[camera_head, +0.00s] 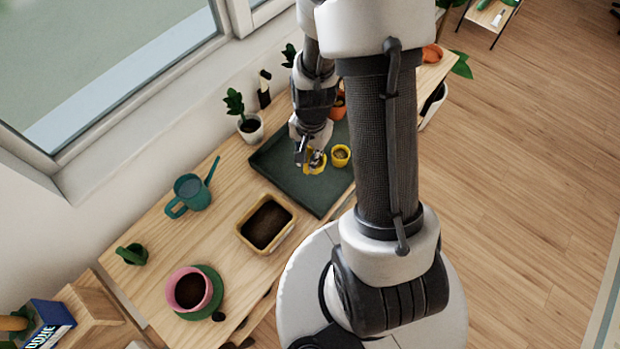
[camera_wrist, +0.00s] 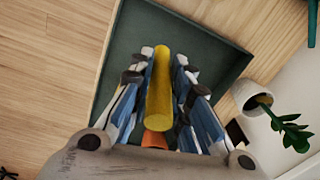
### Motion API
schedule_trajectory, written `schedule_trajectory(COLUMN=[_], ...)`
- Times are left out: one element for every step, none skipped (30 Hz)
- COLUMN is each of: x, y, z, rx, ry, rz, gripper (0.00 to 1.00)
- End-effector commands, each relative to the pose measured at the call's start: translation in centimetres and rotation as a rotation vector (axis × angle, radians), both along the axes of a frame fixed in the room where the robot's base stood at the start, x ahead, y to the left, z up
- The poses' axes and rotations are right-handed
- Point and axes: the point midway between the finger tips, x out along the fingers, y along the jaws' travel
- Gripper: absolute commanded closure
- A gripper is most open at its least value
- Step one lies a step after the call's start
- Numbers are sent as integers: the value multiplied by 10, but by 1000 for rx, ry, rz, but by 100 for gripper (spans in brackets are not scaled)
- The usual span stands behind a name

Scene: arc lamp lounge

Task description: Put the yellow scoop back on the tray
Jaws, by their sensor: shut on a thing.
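The yellow scoop (camera_head: 316,168) is in my gripper (camera_head: 308,155), over the dark green tray (camera_head: 285,178) on the wooden bench. In the wrist view its yellow handle (camera_wrist: 160,88) runs lengthwise between the two fingers of my gripper (camera_wrist: 163,62), which are shut on it. The tray floor (camera_wrist: 122,42) lies behind it there. I cannot tell whether the scoop touches the tray. Its far end is partly hidden by the gripper in the head view.
An orange pot (camera_head: 338,108) is behind. A potted plant (camera_head: 249,128) stands left of the tray; a soil-filled tub (camera_head: 246,237) and teal watering can (camera_head: 190,194) are nearer. The tray's left part is clear.

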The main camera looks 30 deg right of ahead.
Motion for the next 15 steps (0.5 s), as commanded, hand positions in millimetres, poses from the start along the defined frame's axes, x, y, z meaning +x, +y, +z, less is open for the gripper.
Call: schedule_trajectory(x=[-2,-1,-1,-1,-1,0,0,0,0,1,1,1,1,1,0], y=[1,0,0,0,0,0,0,0,0,0,0,0,0,0,0], z=[-19,-27,-37,-44,-51,-58,-63,-67,-72,-74,-76,-78,-79,-80,-84], rx=[2,2,2,1,2,1,1,0,0,0,0,0,0,0,0], ry=[6,5,5,5,3,3,2,1,0,-1,-1,-1,-1,-1,0], rz=[0,0,0,0,0,1,1,1,1,1,2,2,2,2,2], gripper=[100,100,100,100,100,100,100,100,100,100,100,100,100,100,100])
